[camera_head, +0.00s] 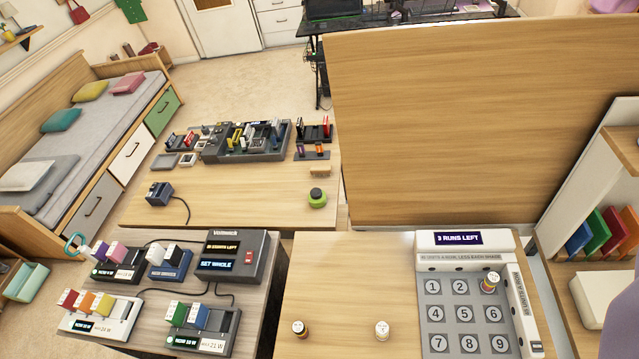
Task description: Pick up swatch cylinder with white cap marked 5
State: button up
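Small cylinders with pale caps stand at the front. One with a dark reddish-brown body (300,330) stands on the light wood table (345,275). A cream-white one (382,331) stands to its right. A third, with yellow and dark bands (490,283), stands on the grey numbered panel (445,300), where position 3 would be. The cap marks are too small to read, so I cannot tell which is marked 5. The panel's circle 5 looks bare. My gripper is not in view.
A console reading "3 RUNS LEFT" (458,238) backs the panel. A dark device reading "SET WHOLE" (235,258) and several coloured-block units stand at left. A large wooden board (430,120) rises behind. A lavender shape (622,315) fills the lower right edge.

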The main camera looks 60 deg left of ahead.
aim_at(382, 329)
jog(key=k+j+u, duration=0.15)
jog(key=k, duration=0.25)
jog(key=k+j+u, duration=0.15)
jog(key=k+j, duration=0.2)
jog(key=u, duration=0.2)
jog(key=i+l+u, duration=0.15)
jog(key=u, duration=0.2)
jog(key=i+l+u, duration=0.15)
jog(key=u, duration=0.25)
jog(key=i+l+u, duration=0.1)
jog(key=l+u, duration=0.25)
jog(key=i+l, duration=0.1)
jog(key=l, duration=0.25)
jog(key=i+l+u, duration=0.1)
jog(key=l, duration=0.25)
jog(key=i+l+u, duration=0.1)
jog(key=l, duration=0.25)
jog(key=i+l, duration=0.15)
jog(key=l, duration=0.25)
